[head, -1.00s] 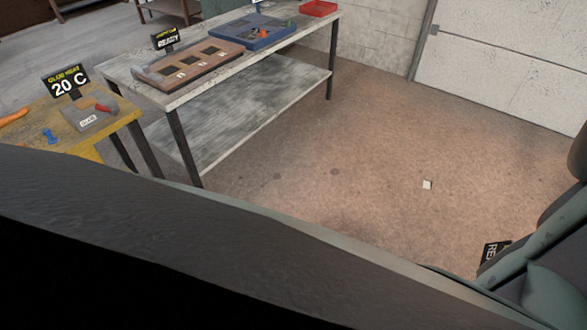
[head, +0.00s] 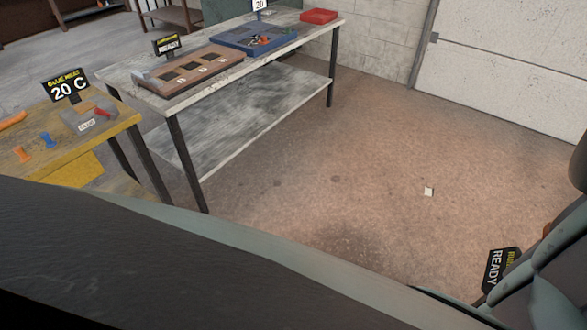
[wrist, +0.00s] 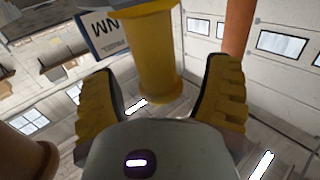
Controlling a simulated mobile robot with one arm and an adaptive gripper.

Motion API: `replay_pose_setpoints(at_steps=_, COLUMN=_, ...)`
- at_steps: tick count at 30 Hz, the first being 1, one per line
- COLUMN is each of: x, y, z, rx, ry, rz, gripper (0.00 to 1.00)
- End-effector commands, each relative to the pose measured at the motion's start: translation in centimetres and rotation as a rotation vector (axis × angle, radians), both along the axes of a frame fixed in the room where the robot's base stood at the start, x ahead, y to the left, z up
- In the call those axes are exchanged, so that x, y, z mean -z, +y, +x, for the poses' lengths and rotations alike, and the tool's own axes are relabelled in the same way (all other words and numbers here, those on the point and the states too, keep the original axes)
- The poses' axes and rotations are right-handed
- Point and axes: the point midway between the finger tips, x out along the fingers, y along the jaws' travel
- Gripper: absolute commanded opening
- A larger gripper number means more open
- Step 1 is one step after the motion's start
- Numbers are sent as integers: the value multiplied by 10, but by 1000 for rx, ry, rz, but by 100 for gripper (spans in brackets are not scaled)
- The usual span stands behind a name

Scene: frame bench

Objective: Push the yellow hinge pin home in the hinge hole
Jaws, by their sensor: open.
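A thick yellow cylinder (wrist: 155,55), which looks like the yellow hinge pin, shows in the wrist view between the two fingers. My gripper (wrist: 163,92) is open, with yellow ribbed pads on either side of the cylinder and a visible gap to each. I cannot make out the hinge hole. Neither the pin nor my gripper shows in the head view.
An orange post (wrist: 238,28) stands close beside the right finger, and a brown round part (wrist: 27,150) is at lower left. A white sign (wrist: 103,33) is behind. In the head view, a grey workbench (head: 290,50) and yellow table (head: 125,122) stand left; the brown floor (head: 330,160) is mostly clear.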

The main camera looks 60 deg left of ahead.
Motion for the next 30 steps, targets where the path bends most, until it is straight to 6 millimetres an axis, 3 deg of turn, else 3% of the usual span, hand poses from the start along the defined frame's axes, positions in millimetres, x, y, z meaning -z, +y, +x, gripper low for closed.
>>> replay_pose_setpoints(at_steps=7, x=-1, y=-2, z=2, rx=2, ry=-1, rz=-1, gripper=80)
replay_pose_setpoints(at_steps=30, x=0, y=-1, z=2, rx=0, ry=0, rz=1, gripper=0)
